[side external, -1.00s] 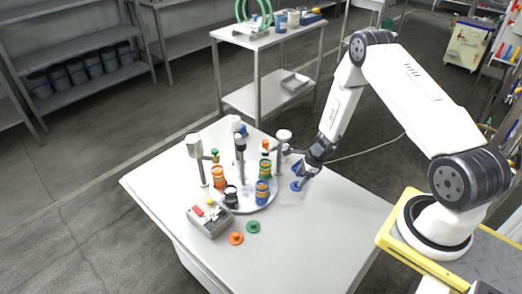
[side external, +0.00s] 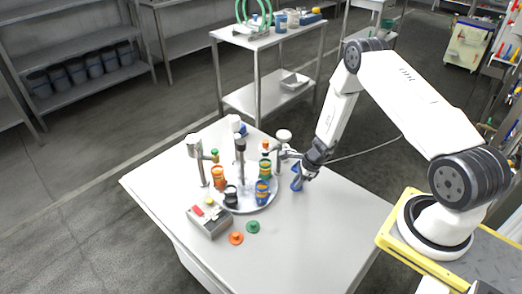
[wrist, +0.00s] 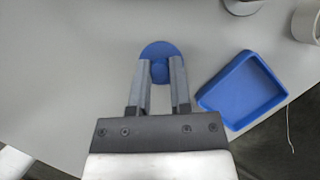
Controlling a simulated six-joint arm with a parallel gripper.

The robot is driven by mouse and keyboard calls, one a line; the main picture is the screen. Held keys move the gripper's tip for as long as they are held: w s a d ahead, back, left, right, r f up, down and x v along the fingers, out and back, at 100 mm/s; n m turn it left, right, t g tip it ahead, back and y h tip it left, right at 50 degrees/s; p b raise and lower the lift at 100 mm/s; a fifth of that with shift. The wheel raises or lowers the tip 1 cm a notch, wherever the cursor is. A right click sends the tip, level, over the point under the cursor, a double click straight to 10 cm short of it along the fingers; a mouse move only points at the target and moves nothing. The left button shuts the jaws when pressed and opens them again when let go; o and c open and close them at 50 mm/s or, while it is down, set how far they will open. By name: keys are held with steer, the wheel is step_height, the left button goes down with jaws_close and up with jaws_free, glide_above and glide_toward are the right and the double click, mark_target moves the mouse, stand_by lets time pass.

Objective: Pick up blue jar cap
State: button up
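The blue jar cap (wrist: 160,49) is a round blue disc with a raised knob, at the fingertips in the wrist view. My gripper (wrist: 160,68) has one finger on each side of the knob, and both appear to touch it, so it looks shut on the cap. The fingers cover part of the disc. In the side view my gripper (side external: 301,181) is over the right part of the white table, with blue showing at its tips. There the cap and the blue tray behind it overlap, and I cannot tell how far the cap is above the table.
An open blue tray (wrist: 228,118) lies just right of the gripper. A round plate (side external: 262,206) with several coloured jars and stirrer posts stands to the left. A grey control box (side external: 210,222), an orange cap (side external: 236,238) and a green cap (side external: 253,227) are nearer the front. The table's front right is clear.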

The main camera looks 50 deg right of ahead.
steer(key=shift+r, duration=0.1)
jaws_close()
steer(key=shift+r, duration=0.75)
steer(key=s+a+r, duration=0.4)
steer(key=s+r, duration=0.7)
steer(key=s, duration=0.2)
steer(key=shift+s+r, duration=0.15)
steer(key=shift+a, duration=0.1)
